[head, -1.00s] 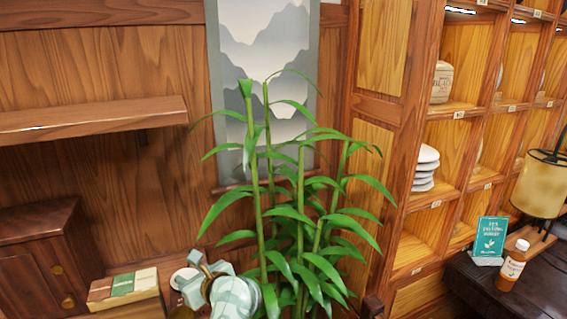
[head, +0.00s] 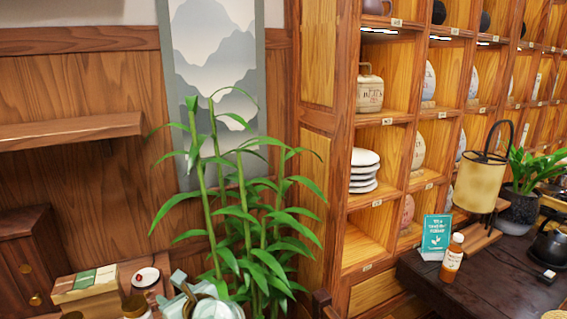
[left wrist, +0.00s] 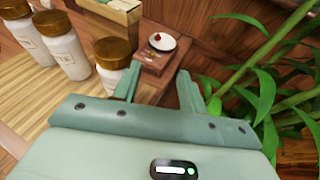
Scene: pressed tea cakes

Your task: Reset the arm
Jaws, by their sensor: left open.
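My left gripper (head: 196,296) is at the bottom edge of the head view, in front of the bamboo plant (head: 240,225). In the left wrist view my left gripper (left wrist: 159,88) has its two pale green fingers apart, with nothing between them. Beyond the fingers is a small dark wooden block (left wrist: 153,60) with a white dish (left wrist: 162,42) holding a small red thing on top. The dish also shows in the head view (head: 146,277). My right gripper is in neither view.
White jars with brown lids (left wrist: 63,45) stand left of the gripper, and bamboo leaves hang close on its right. A cubby shelf (head: 387,120) holds a white stack (head: 363,168) and round cakes. A dark table (head: 478,290) carries a bottle (head: 452,258), green sign and lamp.

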